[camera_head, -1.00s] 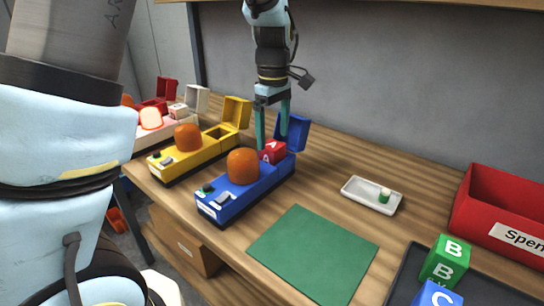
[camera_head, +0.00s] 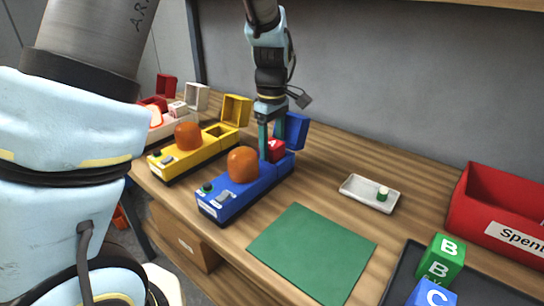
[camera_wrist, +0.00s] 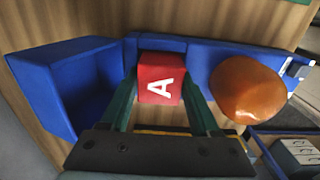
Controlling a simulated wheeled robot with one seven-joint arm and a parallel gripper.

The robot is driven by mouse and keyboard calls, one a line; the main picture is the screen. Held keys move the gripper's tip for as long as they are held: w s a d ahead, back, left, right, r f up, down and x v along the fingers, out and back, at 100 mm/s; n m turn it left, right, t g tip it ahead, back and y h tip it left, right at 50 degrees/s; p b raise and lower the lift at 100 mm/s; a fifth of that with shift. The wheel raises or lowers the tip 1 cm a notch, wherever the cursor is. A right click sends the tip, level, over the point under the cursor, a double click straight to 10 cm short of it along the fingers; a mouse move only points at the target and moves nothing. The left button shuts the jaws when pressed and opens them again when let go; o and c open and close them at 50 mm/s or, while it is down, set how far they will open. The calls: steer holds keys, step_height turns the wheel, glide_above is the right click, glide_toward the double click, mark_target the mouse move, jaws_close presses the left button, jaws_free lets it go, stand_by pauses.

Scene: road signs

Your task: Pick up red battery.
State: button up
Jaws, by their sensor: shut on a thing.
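The red battery (camera_head: 276,150) is a red block with a white letter A. It sits at the open compartment end of the blue device (camera_head: 238,197), and it also shows in the wrist view (camera_wrist: 160,78). My gripper (camera_head: 272,145) reaches down from above with one teal finger on each side of the battery. In the wrist view the fingers (camera_wrist: 160,98) are shut on the battery's sides. The battery's lower part is hidden in the device.
The blue device has an orange dome (camera_head: 242,165) and an open blue lid (camera_head: 292,131) close to my gripper. A yellow device (camera_head: 180,161) stands left. A green mat (camera_head: 313,252), white tray (camera_head: 370,194), red bin (camera_head: 500,218) and green B block (camera_head: 441,262) are to the right.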

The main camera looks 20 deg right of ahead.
jaws_close()
steer(key=shift+r, duration=0.1)
stand_by(0.4)
step_height(320, 180, up, 10)
steer(key=shift+f+b, duration=0.1)
steer(key=shift+b, duration=0.75)
